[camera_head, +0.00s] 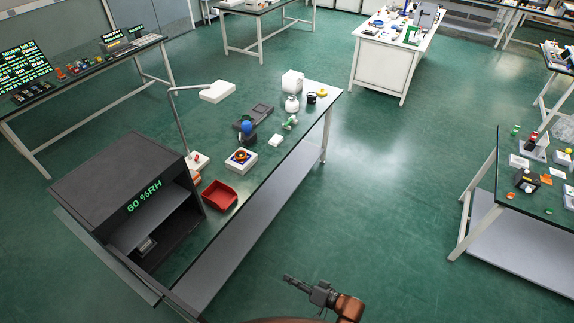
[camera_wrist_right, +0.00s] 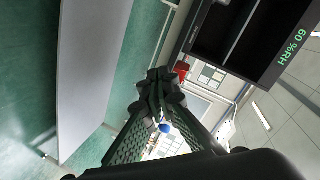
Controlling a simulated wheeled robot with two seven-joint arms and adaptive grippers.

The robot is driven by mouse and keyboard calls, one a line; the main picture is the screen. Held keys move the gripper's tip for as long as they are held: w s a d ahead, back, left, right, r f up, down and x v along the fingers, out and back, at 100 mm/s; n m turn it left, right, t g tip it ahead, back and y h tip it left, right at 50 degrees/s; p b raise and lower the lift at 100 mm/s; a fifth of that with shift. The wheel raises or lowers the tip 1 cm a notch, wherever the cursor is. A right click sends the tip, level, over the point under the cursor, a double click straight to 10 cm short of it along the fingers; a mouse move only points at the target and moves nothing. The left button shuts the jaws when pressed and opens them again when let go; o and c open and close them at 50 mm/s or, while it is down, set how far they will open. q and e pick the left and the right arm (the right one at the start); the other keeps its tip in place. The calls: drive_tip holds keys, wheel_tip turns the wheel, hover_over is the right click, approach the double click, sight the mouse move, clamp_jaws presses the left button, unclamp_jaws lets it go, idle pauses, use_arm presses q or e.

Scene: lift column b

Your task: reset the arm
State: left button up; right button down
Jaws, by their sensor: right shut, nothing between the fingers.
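My right gripper (camera_head: 303,287) is at the bottom middle of the head view, out over the floor to the right of the near bench's front end. It holds nothing. In the right wrist view its fingers (camera_wrist_right: 158,88) are closed together at the tips. My left gripper does not show in the head view. The dark cabinet with a green "60 %RH" display (camera_head: 144,197) stands on the near end of the bench, left of my right gripper and apart from it. The cabinet also shows at the top right of the wrist view (camera_wrist_right: 270,62).
The bench (camera_head: 262,172) holds a red tray (camera_head: 219,195), a white device with a round top (camera_head: 241,160), a blue ball (camera_head: 246,127) and several small items. Another bench (camera_head: 485,212) stands at the right. The green floor (camera_head: 385,185) between them is clear.

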drive_tip(key=d+f+t+h, duration=0.1)
drive_tip(key=d+f+h, duration=0.5)
drive_tip(key=d+f, duration=0.8)
drive_tip(key=s+d+f+g+h+b, duration=0.1)
drive_tip(key=s+d+f+h, duration=0.1)
drive_tip(key=s+d+f, duration=0.3)
drive_tip(key=s+d+f+h+b, duration=0.1)
drive_tip(key=s+d+f+h, duration=0.15)
drive_tip(key=d+f, duration=0.4)
use_arm(q)
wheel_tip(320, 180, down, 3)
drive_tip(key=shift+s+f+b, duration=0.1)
drive_tip(key=shift+b, duration=0.35)
use_arm(e)
drive_tip(key=s+d+f+g, duration=0.2)
drive_tip(key=s+f, duration=0.3)
drive_tip(key=s, duration=0.7)
drive_tip(key=s+d+f+g+h, duration=0.1)
drive_tip(key=s+f, duration=0.4)
drive_tip(key=s, duration=0.7)
drive_tip(key=s+d+f+g+h, duration=0.1)
drive_tip(key=s+d+f+g, duration=0.3)
drive_tip(key=s, duration=0.8)
drive_tip(key=shift+s+d+f+n, duration=0.15)
drive_tip(key=shift+d+f+n, duration=0.2)
drive_tip(key=shift+f, duration=0.45)
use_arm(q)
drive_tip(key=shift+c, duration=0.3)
use_arm(e)
drive_tip(key=shift+h, duration=0.25)
